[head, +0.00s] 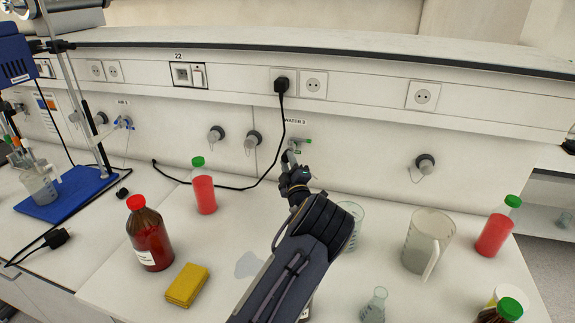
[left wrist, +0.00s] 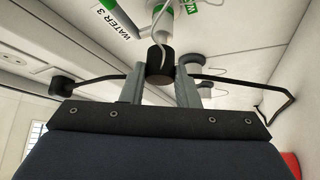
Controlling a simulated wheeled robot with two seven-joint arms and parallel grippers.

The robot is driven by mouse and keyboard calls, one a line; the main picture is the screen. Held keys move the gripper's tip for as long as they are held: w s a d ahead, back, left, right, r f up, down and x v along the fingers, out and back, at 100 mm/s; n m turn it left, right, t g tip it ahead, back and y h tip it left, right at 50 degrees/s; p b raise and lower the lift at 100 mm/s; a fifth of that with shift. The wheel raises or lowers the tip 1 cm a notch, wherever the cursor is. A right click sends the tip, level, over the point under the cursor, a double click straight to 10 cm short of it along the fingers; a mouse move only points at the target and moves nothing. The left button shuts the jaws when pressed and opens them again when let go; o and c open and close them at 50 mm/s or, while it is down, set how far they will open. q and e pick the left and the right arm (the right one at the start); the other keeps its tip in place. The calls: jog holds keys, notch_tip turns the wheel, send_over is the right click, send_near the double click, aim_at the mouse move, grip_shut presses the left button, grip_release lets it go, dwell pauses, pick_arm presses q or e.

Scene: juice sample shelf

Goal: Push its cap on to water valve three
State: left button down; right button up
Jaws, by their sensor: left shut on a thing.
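Water valve three (head: 301,141), with a green handle, is on the back panel by the "WATER 3" label in the head view. My left gripper (head: 291,165) is just in front of and below it. In the left wrist view, my left gripper (left wrist: 161,88) is shut on a dark round cap (left wrist: 160,64). A thin pale tether runs up from the cap. The valve's pale outlet with a green band (left wrist: 160,12) is above the cap, and the two look apart. In the head view my gripper hides the cap. My right gripper is not in view.
A black plug (head: 282,85) hangs its cable beside the valve. Other capped valves (head: 252,139) are to the left.

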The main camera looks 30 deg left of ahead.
pick_arm(q)
jog(key=shift+w, duration=0.15)
dwell(0.5)
jog(key=shift+w+a, duration=0.2)
jog(key=shift+w, duration=0.5)
jog(key=c, duration=1)
grip_release()
jog(key=shift+c, duration=0.2)
jog(key=shift+s, duration=0.1)
